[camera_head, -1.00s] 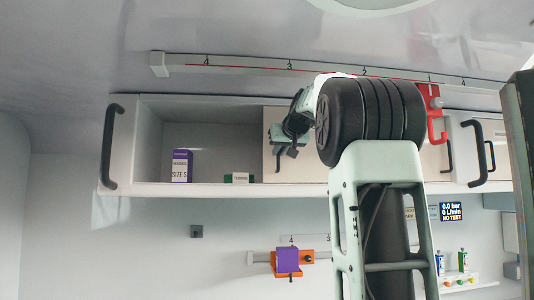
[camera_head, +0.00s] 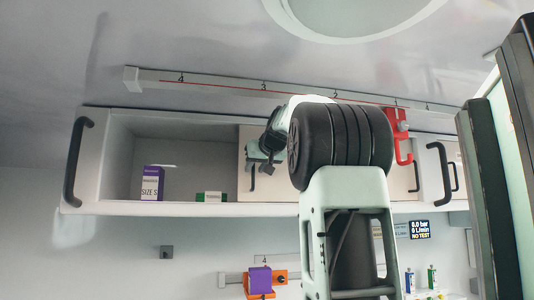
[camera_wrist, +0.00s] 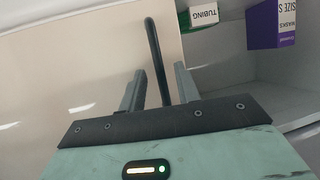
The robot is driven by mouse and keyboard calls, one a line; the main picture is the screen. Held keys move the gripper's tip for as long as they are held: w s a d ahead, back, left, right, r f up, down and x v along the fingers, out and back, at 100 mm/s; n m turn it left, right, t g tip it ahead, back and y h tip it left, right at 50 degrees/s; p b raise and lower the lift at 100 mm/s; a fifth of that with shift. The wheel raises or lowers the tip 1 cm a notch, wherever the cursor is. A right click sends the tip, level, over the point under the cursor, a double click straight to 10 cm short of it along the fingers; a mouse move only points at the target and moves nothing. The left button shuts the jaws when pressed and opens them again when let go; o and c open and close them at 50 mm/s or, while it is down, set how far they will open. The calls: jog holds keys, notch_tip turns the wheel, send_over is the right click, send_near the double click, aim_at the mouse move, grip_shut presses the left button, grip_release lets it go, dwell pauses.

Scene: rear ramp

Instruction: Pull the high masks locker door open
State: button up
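The high locker (camera_head: 88,180) shows its left part open, with a purple masks box (camera_head: 152,184) and a green tubing box (camera_head: 211,197) inside. A beige door panel (camera_head: 285,190) covers the part right of the opening. It also fills the left of the wrist view (camera_wrist: 60,80). Its black bar handle (camera_wrist: 152,45) runs between my two fingers in the wrist view, with gaps visible on both sides. My gripper (camera_wrist: 160,75) is open around the handle. In the head view my gripper (camera_head: 262,150) is at the door's left part, and my arm hides much of the panel.
A black grab handle (camera_head: 77,160) is on the locker's left end, another (camera_head: 440,172) at right. A numbered rail (camera_head: 215,84) runs above. A red hook (camera_head: 402,140) hangs right of my arm. An orange holder (camera_head: 279,277) sits below. A dark-edged upright panel (camera_head: 480,190) stands at far right.

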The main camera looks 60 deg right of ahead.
jog(key=b+v, duration=0.3)
jog(key=v, duration=1.3)
jog(key=shift+s+a, duration=0.1)
jog(key=shift+a, duration=0.05)
